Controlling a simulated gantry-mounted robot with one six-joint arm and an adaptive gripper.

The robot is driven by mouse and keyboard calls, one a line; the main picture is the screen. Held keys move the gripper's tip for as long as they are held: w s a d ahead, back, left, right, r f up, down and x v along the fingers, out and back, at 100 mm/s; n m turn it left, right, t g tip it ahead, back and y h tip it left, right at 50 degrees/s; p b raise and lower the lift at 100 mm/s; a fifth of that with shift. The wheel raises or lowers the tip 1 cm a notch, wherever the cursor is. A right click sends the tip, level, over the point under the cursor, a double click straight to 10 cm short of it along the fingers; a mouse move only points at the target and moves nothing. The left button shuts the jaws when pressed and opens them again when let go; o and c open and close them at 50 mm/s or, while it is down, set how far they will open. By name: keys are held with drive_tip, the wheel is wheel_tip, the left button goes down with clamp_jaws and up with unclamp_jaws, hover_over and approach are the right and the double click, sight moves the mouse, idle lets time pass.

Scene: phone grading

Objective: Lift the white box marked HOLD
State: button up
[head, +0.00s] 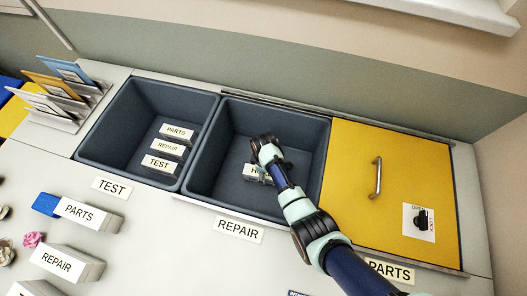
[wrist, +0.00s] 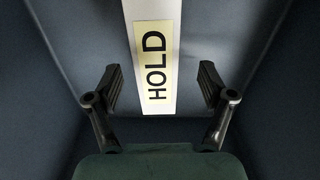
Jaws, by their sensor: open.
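The white box marked HOLD (wrist: 150,95) lies in the dark grey REPAIR bin (head: 228,122). In the head view only part of the HOLD box (head: 250,172) shows, because my arm covers the rest. In the wrist view its label faces the camera, and the box runs from the top edge down between my fingers. My gripper (wrist: 160,88) is open, with one finger on each side of the box and a gap on both sides. I cannot tell how far the fingertips are above or below the box's top.
Walls of the REPAIR bin rise close around my gripper. The TEST bin (head: 112,120) on the left holds white boxes marked PARTS (head: 177,131), REPAIR (head: 168,148) and TEST (head: 158,164). A yellow lid with a handle (head: 377,178) lies to the right.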

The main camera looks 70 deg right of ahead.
drive_tip(key=shift+w+f+b, duration=0.15)
drive_tip(key=shift+f+b, duration=0.5)
drive_tip(key=shift+f, duration=0.25)
drive_tip(key=f+b, duration=0.2)
drive_tip(key=f, duration=0.1)
drive_tip(key=f+b, duration=0.2)
drive_tip(key=shift+w+d+f, duration=0.1)
drive_tip(key=shift+w+d, duration=0.1)
drive_tip(key=shift+w, duration=0.1)
drive_tip(key=shift+s+f, duration=0.1)
drive_tip(key=shift+f, duration=0.25)
drive_tip(key=shift+r, duration=0.1)
drive_tip(key=c, duration=1.5)
